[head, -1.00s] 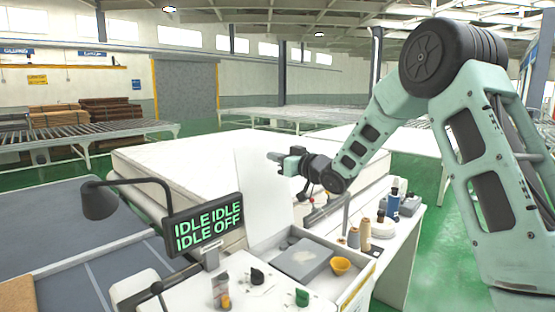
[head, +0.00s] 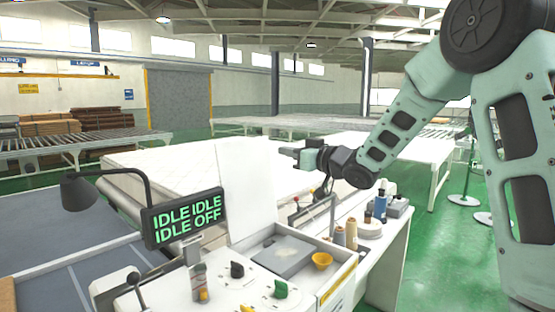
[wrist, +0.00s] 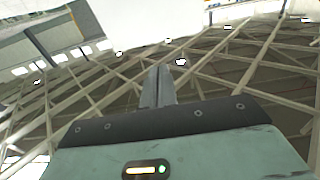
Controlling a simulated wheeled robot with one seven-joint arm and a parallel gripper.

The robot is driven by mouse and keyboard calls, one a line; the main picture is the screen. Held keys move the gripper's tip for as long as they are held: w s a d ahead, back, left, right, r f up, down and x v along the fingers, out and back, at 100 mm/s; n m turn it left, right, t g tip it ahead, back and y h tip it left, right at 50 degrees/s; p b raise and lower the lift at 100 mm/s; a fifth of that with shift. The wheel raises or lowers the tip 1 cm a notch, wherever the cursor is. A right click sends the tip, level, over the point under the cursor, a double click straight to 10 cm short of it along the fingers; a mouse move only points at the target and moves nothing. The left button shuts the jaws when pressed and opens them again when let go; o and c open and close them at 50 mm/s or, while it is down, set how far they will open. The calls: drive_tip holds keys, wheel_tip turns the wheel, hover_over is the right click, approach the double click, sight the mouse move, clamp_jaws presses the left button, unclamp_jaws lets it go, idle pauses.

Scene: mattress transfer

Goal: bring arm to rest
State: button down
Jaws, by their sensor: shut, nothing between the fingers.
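My arm comes in from the right of the head view, and my gripper (head: 284,149) points left in front of the mattress (head: 150,160). The fingers are small there. In the wrist view the two fingers of my gripper (wrist: 158,72) lie together, shut and empty, against the ceiling beams. The gripper is in the air above the white worktop, apart from any object that I can see.
A display (head: 184,218) reads IDLE IDLE IDLE OFF. A black lamp (head: 90,194) stands left. Roller conveyors (head: 80,143) stand behind.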

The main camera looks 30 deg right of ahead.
drive_tip(key=s+a+f+g+h+b, duration=0.1)
drive_tip(key=s+a+f+g+h, duration=0.1)
drive_tip(key=s+a+f+g, duration=0.4)
drive_tip(key=s+a+f+g+h+b, duration=0.1)
drive_tip(key=s+a+f+h+b, duration=0.1)
drive_tip(key=s+a+f, duration=0.6)
drive_tip(key=s+a+f+n+g+h, duration=0.1)
drive_tip(key=s+a+f+g, duration=0.1)
drive_tip(key=s, duration=0.7)
drive_tip(key=s+a+f+n+g+b, duration=0.1)
drive_tip(key=s+a+f+g, duration=0.2)
drive_tip(key=s, duration=0.5)
drive_tip(key=s+a+f+n+g+h, duration=0.1)
drive_tip(key=s+a+f+g, duration=0.1)
drive_tip(key=s+f+g, duration=0.3)
drive_tip(key=s+f, duration=0.1)
drive_tip(key=s, duration=0.3)
drive_tip(key=shift+s+a+h, duration=0.3)
drive_tip(key=shift+s+a, duration=0.05)
drive_tip(key=shift+a, duration=0.05)
